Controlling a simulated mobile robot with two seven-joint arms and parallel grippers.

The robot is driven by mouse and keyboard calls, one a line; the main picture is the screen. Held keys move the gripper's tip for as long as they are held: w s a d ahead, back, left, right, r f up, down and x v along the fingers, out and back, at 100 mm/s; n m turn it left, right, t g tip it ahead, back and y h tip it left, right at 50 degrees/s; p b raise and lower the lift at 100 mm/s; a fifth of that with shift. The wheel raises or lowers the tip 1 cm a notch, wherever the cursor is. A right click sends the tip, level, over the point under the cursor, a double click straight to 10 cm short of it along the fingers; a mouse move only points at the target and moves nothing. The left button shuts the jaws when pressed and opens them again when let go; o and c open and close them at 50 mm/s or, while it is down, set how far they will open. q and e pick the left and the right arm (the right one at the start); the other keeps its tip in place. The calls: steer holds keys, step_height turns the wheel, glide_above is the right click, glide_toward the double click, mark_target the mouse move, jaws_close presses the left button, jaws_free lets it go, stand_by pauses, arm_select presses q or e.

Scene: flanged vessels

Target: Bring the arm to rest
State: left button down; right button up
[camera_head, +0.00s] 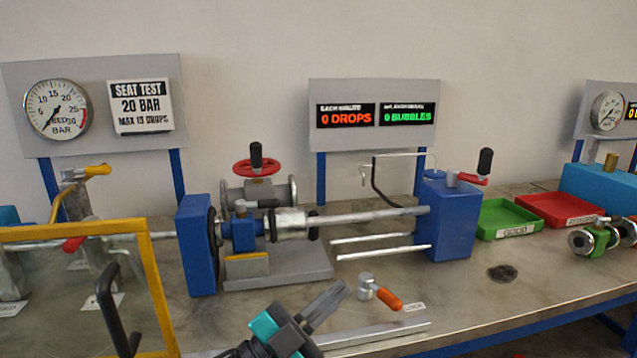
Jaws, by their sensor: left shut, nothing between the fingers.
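My left gripper (330,300) shows at the bottom middle of the head view, dark grey with a teal part. Its fingers point up and to the right, closed together with nothing between them. It is over the front part of the steel bench (480,318), in front of the blue clamping rig (199,245). How high it is above the bench I cannot tell. My right gripper is not in view.
An orange-handled tool (388,299) lies just right of the fingers. A metal bar (390,333) lies along the front. A yellow frame (155,285) stands at left. A green tray (505,217), a red tray (560,208) and a flanged valve (597,238) are at right.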

arm_select(q)
steer(key=s+a+f+n+t+y, duration=0.2)
steer(key=a+f+n+y, duration=0.4)
steer(key=f+n+y, duration=0.15)
steer(key=s+a+f+n+t+y, duration=0.1)
steer(key=a+f+n+t+y, duration=0.1)
steer(key=a+f+n+y, duration=0.55)
steer(key=s+a+f+n+g+y, duration=0.1)
steer(key=s+a+f+g, duration=0.2)
steer(key=s+f, duration=0.3)
steer(key=s+a+f+g+y, duration=0.1)
steer(key=s+a+f+g, duration=0.2)
steer(key=s+f, duration=0.4)
step_height(320, 180, down, 2)
steer(key=shift+s+f+n+y, duration=0.1)
steer(key=shift+s+n+y, duration=0.1)
steer(key=shift+n+y, duration=0.15)
